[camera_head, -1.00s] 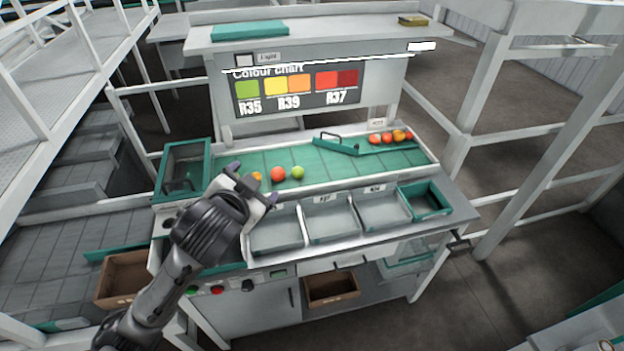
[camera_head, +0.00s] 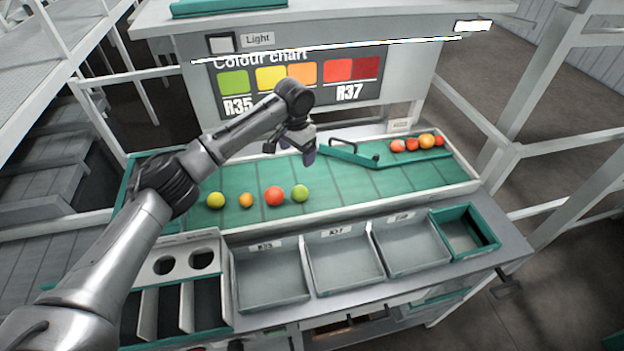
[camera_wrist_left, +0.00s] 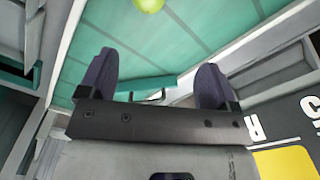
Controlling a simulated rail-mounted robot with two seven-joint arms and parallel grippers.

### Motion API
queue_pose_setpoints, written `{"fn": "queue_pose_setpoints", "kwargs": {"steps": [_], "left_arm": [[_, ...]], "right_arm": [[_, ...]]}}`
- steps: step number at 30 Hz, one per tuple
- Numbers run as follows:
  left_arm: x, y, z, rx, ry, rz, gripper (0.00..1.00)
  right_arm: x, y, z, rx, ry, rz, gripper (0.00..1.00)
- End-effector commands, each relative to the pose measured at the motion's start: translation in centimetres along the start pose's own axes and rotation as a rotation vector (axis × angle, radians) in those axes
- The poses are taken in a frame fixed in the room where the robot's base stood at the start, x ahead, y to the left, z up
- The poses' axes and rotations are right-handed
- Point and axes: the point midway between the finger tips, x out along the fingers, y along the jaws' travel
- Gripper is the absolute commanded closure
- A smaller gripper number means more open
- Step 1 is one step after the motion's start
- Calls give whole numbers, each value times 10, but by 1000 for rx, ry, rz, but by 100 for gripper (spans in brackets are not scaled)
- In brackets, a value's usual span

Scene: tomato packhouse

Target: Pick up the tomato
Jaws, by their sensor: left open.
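Loose tomatoes stand in a row on the green belt (camera_head: 345,190): a yellow one (camera_head: 216,200), an orange one (camera_head: 246,200), a red one (camera_head: 274,196) and a green one (camera_head: 300,193). Several red and orange tomatoes (camera_head: 412,144) sit at the belt's far right, behind a green gate bar (camera_head: 346,155). My left gripper (camera_head: 290,152) is open and empty, above the belt's back edge, beyond the red and green tomatoes. In the left wrist view its fingers (camera_wrist_left: 153,82) are apart with nothing between them, and a green tomato (camera_wrist_left: 150,4) is cut off at the top. My right gripper is not in view.
A colour chart panel (camera_head: 300,85) stands upright behind the belt, close to my left arm. Several grey bins (camera_head: 270,280) and a green-rimmed crate (camera_head: 464,228) line the front. A white holder with two round holes (camera_head: 183,258) is at front left.

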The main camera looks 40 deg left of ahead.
Motion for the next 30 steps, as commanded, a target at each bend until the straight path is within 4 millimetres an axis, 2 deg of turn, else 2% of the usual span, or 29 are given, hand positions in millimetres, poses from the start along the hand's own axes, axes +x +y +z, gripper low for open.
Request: {"fn": "queue_pose_setpoints", "kwargs": {"steps": [7, 15, 25, 30], "left_arm": [[33, 4, 4, -30, -23, 10, 16], [74, 4, 5, -29, -20, 10, 16], [92, 6, 6, -27, -18, 9, 16], [115, 10, 9, -27, -20, 7, 16]], "right_arm": [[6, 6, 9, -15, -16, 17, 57], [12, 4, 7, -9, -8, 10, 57], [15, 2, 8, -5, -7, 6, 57], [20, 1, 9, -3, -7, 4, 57]]}}
